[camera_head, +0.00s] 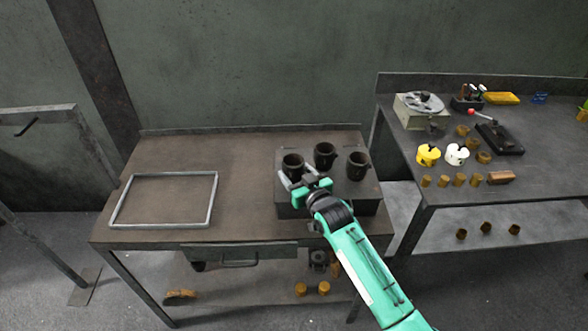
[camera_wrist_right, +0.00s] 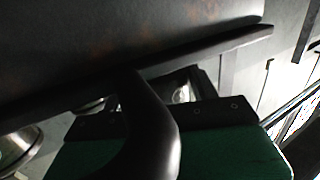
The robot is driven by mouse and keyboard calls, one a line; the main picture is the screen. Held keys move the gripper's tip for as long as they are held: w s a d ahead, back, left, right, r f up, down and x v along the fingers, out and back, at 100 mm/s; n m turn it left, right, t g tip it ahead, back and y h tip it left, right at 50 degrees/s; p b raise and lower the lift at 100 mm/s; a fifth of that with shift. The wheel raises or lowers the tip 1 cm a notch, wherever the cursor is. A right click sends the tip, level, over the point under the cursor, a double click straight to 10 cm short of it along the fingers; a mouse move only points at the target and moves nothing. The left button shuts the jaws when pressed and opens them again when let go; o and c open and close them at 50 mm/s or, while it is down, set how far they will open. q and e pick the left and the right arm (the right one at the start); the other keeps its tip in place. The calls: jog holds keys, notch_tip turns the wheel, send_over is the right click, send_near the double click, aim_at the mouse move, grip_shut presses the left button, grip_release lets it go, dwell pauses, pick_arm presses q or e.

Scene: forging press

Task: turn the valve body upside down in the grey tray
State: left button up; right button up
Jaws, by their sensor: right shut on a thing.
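Three dark, cup-shaped valve bodies stand upright, open end up, on a dark block at the right of the near table in the head view: a left one (camera_head: 292,161), a middle one (camera_head: 325,152) and a right one (camera_head: 358,164). My right gripper (camera_head: 295,176) is at the left valve body, from the front, and is shut on it. The fingers hide its lower part. The grey tray (camera_head: 163,174) is a thin-rimmed rectangle on the left of the table, and it is empty. In the right wrist view a dark surface fills the upper left, too close to make out. My left gripper is not in view.
The dark block (camera_head: 350,206) raises the valve bodies above the table (camera_head: 245,190). The tabletop between tray and block is clear. A second table (camera_head: 405,178) at the right holds yellow and white parts, several brown cylinders and a red-knobbed lever tool.

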aim_at(299, 168)
notch_tip(299, 168, up, 3)
jog(key=shift+r+p, duration=0.2)
jog(key=shift+p, duration=0.95)
jog(key=shift+r+p, duration=1.65)
jog(key=shift+r, duration=0.4)
jog(key=shift+f, duration=0.1)
jog(key=shift+s+d+f, duration=0.1)
jog(key=shift+s, duration=0.2)
jog(key=s+d+r+m+t+h, duration=0.1)
jog(key=s+d+m+h, duration=0.1)
jog(key=s+d, duration=0.6)
jog(key=s+d+r+m+h, duration=0.1)
jog(key=s+d+m+h, duration=0.2)
jog(key=s+d, duration=0.6)
jog(key=s+h, duration=0.2)
jog(key=s, duration=0.5)
jog(key=shift+s+d+r+t, duration=0.25)
jog(key=shift+s+r+t, duration=0.05)
jog(key=shift+r+t, duration=0.1)
